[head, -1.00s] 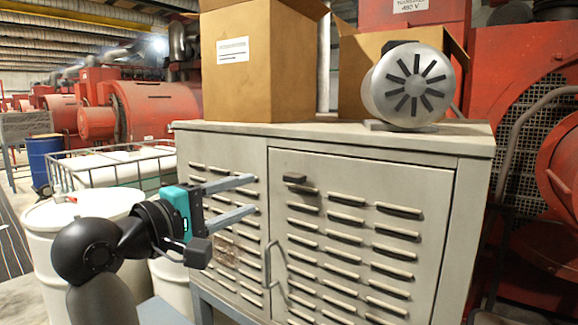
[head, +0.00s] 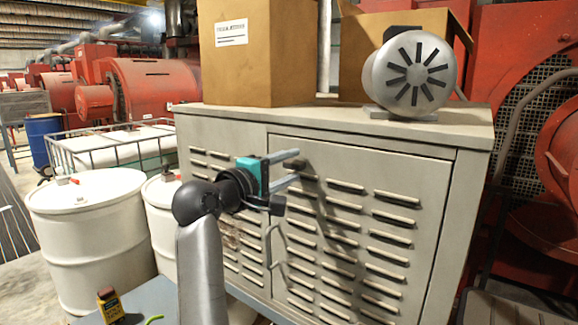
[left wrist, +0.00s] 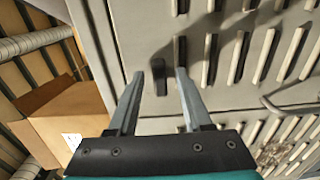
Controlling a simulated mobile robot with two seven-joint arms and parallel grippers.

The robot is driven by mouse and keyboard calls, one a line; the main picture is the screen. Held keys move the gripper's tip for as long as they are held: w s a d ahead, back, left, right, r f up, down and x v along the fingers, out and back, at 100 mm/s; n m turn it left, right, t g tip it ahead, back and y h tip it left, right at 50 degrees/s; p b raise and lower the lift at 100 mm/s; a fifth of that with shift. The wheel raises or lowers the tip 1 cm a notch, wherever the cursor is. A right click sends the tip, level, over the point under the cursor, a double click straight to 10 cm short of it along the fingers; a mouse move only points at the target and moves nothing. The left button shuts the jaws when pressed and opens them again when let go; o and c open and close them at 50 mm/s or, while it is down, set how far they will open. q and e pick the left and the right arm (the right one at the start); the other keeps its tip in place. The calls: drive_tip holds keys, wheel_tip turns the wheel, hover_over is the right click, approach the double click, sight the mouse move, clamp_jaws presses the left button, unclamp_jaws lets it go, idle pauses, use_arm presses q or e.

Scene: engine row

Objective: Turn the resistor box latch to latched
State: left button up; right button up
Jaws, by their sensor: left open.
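The resistor box (head: 360,152) is a grey louvered metal cabinet with a door, which also fills much of the left wrist view (left wrist: 148,20). Its latch (head: 295,164) is a small dark bar near the door's upper left corner, lying roughly parallel to the louvers. My left gripper (head: 297,167) is open, its two grey fingers pointing at the door. In the left wrist view the latch (left wrist: 160,77) shows between the open fingertips (left wrist: 160,75), apart from both. I cannot tell how far the tips reach around it. My right gripper is out of view.
A bent metal door handle (head: 270,248) sticks out below the latch. A cardboard box (head: 262,60) and a round silver motor (head: 410,75) stand on the cabinet. White drums (head: 88,235) stand at left. A yellow meter (head: 110,305) lies at the lower left.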

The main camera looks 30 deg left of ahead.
use_arm(q)
drive_tip(key=shift+w, duration=0.1)
clamp_jaws()
idle(0.4)
